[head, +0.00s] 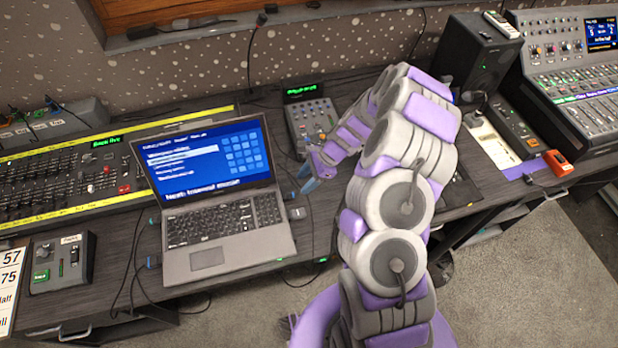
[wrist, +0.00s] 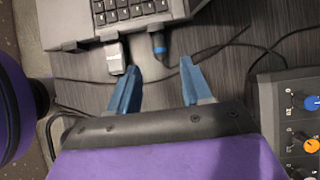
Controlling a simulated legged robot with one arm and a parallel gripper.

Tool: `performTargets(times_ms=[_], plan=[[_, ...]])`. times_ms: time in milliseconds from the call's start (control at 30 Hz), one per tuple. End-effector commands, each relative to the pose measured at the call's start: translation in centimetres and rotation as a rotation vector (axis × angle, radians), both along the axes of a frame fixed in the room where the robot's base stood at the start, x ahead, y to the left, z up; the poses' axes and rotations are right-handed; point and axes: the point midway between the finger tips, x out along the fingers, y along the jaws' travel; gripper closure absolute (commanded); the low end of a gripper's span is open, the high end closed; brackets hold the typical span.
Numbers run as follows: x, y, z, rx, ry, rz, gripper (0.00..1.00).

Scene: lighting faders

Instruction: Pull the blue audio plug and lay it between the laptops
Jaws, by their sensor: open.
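The blue audio plug (wrist: 158,44) is a dark plug with a blue ring, seated in the side edge of the open laptop (head: 230,237); the laptop's edge also shows in the wrist view (wrist: 83,32). A thin dark cable runs from the plug. My gripper (wrist: 159,65) is open and empty, its blue fingers pointing at that edge. The plug lies just beyond the fingertips, between their lines, apart from both. In the head view my gripper (head: 308,178) is beside the laptop's right side; the plug is not clear there. A dark flat object (head: 462,190), possibly another laptop, is mostly hidden by my arm.
A grey dongle (wrist: 115,57) sticks out beside the plug, close to the left finger. A small knob controller (head: 311,122) stands behind my gripper. A knob panel (wrist: 293,110) is to its right in the wrist view. Loose cables cross the desk (wrist: 225,60).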

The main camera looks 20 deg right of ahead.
Motion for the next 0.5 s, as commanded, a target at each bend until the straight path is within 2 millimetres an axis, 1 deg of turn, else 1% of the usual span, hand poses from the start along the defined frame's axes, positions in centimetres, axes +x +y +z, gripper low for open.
performTargets(times_ms=[33,133,300,500], plan=[[0.0,0.5,-1.1,0.001,0.001,0.003,0.51],[0.0,1.3,-2.2,0.000,0.000,0.002,0.51],[-0.1,2.5,-3.6,-0.001,0.002,0.003,0.51],[-0.1,3.3,-4.7,0.000,0.001,0.003,0.51]])
